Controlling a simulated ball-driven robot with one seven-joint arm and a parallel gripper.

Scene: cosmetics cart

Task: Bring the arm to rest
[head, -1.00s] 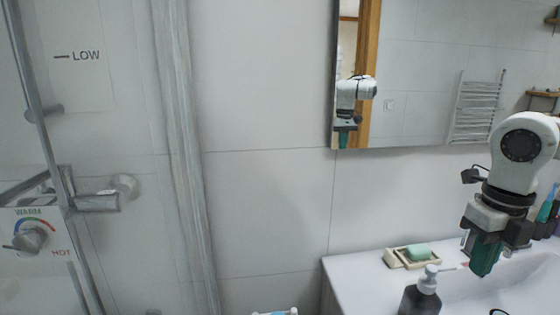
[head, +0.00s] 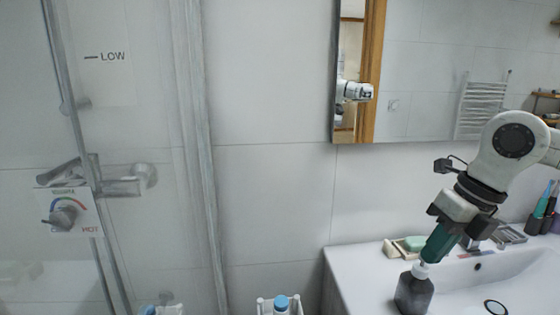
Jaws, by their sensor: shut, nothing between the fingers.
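My gripper (head: 428,257) is at the right in the head view, at the end of my white arm. Its green fingers are shut with nothing between them. They point down and to the left, just above a dark pump bottle (head: 414,292) in the picture and covering its pump top. I cannot tell whether the fingers touch the bottle.
A white sink counter (head: 346,268) carries a soap dish (head: 394,248) with green soap, partly hidden. Toothbrushes (head: 545,208) stand at the right edge. A cart (head: 265,306) with a blue-capped bottle (head: 281,303) is low in the middle. A glass shower door is left; a mirror (head: 440,75) hangs behind.

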